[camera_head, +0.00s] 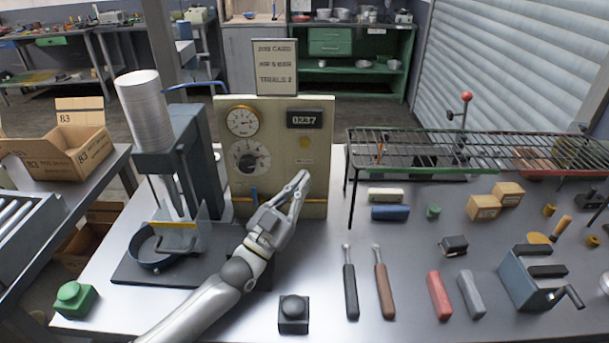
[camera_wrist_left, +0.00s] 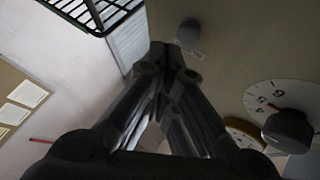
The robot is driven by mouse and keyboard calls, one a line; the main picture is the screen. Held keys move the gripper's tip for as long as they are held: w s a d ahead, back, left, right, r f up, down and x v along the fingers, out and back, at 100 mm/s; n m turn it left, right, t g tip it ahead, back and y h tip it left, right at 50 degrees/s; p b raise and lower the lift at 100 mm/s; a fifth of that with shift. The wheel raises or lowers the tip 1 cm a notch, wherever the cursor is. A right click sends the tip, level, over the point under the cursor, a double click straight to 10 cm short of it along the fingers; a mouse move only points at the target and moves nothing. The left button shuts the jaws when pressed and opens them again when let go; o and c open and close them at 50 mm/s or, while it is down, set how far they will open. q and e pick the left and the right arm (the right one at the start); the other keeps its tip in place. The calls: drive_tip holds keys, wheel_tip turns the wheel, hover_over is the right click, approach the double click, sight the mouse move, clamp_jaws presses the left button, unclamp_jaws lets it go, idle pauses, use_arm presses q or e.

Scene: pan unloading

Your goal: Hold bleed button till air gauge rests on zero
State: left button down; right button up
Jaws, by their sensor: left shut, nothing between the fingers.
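The beige panel (camera_head: 318,172) stands upright at the back of the table. A round brass-rimmed gauge (camera_head: 243,121) is at its upper left; its needle is too small to read. Below it is a dial with a dark knob (camera_head: 249,160), which also shows in the left wrist view (camera_wrist_left: 289,131). A small grey round button (camera_wrist_left: 188,32) with a label beside it shows in the left wrist view. My left gripper (camera_head: 303,178) is shut and empty at the panel's lower right. In the left wrist view its fingertips (camera_wrist_left: 163,50) appear close to the button; contact cannot be told.
A display reading 0237 (camera_head: 304,118) and an amber lamp (camera_head: 305,143) are on the panel. A press (camera_head: 185,155) stands left, a wire rack (camera_head: 450,147) right. A black domed button box (camera_head: 293,313) and a green one (camera_head: 73,299) sit near the front.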

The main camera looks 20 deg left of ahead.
use_arm(q)
drive_tip(key=shift+w, duration=0.15)
idle(0.5)
drive_tip(key=shift+w+a, duration=0.1)
drive_tip(key=shift+w, duration=0.15)
drive_tip(key=shift+w+a+b, duration=0.15)
drive_tip(key=shift+w+b, duration=0.25)
drive_tip(key=shift+b, duration=0.05)
idle(0.6)
idle(2.0)
drive_tip(key=shift+s+d+p, duration=0.25)
drive_tip(key=shift+s+p, duration=0.3)
drive_tip(key=shift+s, duration=0.3)
drive_tip(key=shift+s+d+p, duration=0.25)
drive_tip(key=shift+s+p, duration=0.2)
drive_tip(key=shift+s, duration=0.35)
drive_tip(key=shift+s+d+p, duration=0.2)
drive_tip(key=shift+s+p, duration=0.25)
drive_tip(key=shift+s, duration=0.35)
drive_tip(key=shift+s+d+p, duration=0.25)
drive_tip(key=shift+s+p, duration=0.2)
drive_tip(key=shift+s, duration=0.35)
